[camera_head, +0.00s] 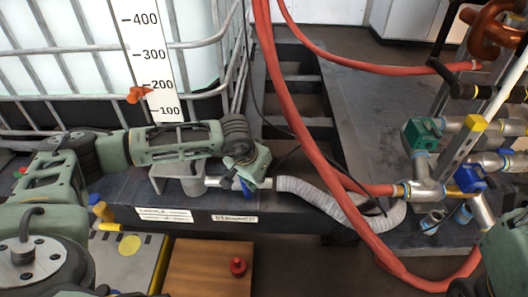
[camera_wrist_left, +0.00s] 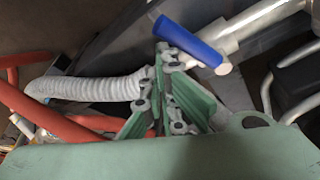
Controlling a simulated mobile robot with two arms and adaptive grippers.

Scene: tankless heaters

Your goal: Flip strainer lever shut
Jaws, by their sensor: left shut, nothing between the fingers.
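The blue strainer lever (camera_head: 247,188) shows just below my left gripper (camera_head: 257,182) in the head view, on a silver pipe (camera_head: 213,182) low on the tank stand. In the left wrist view the lever (camera_wrist_left: 192,43) is a blue handle lying aslant across the silver pipe (camera_wrist_left: 250,25). My left gripper (camera_wrist_left: 160,60) is shut and empty, its green fingers close against the lever's near side. I cannot tell whether they touch. My gripper partly hides the lever and pipe end in the head view. My right gripper is not in view.
A grey corrugated hose (camera_head: 325,200) runs right from the pipe end. A thick red hose (camera_head: 300,130) crosses in front of the stand. The caged white tank (camera_head: 65,70) stands behind my left arm. Valves with green and blue handles (camera_head: 468,178) stand at the right.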

